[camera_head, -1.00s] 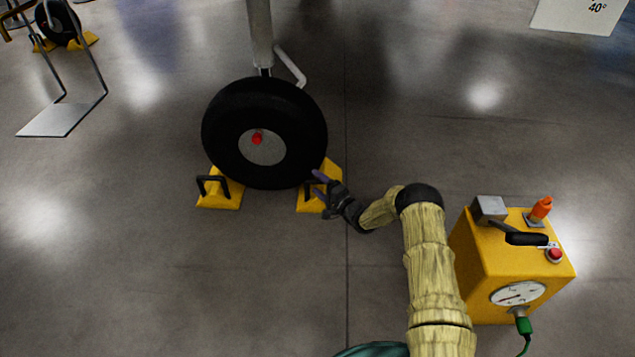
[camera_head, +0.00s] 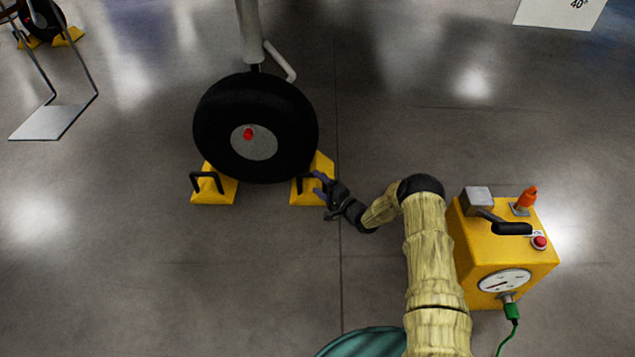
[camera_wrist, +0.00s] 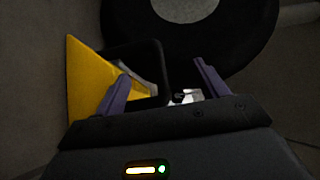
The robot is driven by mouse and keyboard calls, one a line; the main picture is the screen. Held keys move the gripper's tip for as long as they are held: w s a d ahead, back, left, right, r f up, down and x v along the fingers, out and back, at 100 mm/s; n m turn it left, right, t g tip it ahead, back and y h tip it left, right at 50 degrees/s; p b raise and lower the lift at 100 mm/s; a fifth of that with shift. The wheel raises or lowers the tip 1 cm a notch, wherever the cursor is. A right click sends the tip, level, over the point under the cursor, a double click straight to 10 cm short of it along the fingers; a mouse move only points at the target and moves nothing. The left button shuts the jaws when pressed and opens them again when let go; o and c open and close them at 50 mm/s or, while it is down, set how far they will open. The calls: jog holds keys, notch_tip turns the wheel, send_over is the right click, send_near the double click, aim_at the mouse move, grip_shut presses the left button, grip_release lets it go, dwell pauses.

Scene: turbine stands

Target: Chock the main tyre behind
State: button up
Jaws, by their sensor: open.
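The main tyre (camera_head: 213,135) stands upright on the floor, black with a grey hub and a red cap. It also shows at the top of the wrist view (camera_wrist: 240,45). One yellow chock (camera_head: 226,192) with a black handle sits at its lower left. A second yellow chock (camera_head: 320,163) sits at its lower right, close against or touching the tyre. My gripper (camera_head: 324,191) is open at this right chock's right side. In the wrist view the right chock (camera_wrist: 84,78) and its dark handle (camera_wrist: 158,62) lie just beyond my open fingers (camera_wrist: 158,88).
A yellow box (camera_head: 507,255) with a gauge, lever, red button and green hose stands at right. A metal strut (camera_head: 249,35) rises above the tyre. A flat metal plate (camera_head: 47,122) lies at left. The floor in front is clear.

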jog(key=shift+p+v, duration=0.6)
jog(key=shift+v, duration=0.9)
notch_tip(320, 180, up, 16)
jog(key=w+d+n+g+h+p, duration=0.25)
jog(key=h+p, duration=0.25)
jog(key=p, duration=0.3)
jog(key=s+d+r+n+h+p, duration=0.2)
jog(key=s+d+r+p, duration=0.1)
jog(key=r, duration=0.4)
jog(key=s+d+r+n+h+p, duration=0.1)
jog(key=s+d+r+h+p, duration=0.15)
jog(key=r, duration=0.45)
jog(key=s+d+r+n+g+h+p, duration=0.1)
jog(key=s+d+r+g+h+p, duration=0.2)
jog(key=s+r+p, duration=0.75)
jog(key=s+d+r+n+g+h+p, duration=0.1)
jog(key=s+d+r+n+g+p, duration=0.2)
jog(key=s+r, duration=1.45)
jog(key=s+r+p, duration=0.1)
jog(key=r+p, duration=1.6)
jog(key=p, duration=0.1)
jog(key=s+r+m+g+p, duration=0.1)
jog(key=s+r+p, duration=0.1)
jog(key=r+p, duration=1.5)
jog(key=p, duration=0.2)
jog(key=shift+s+d+p, duration=0.25)
jog(key=shift+s+p, duration=0.05)
jog(key=shift+s, duration=0.05)
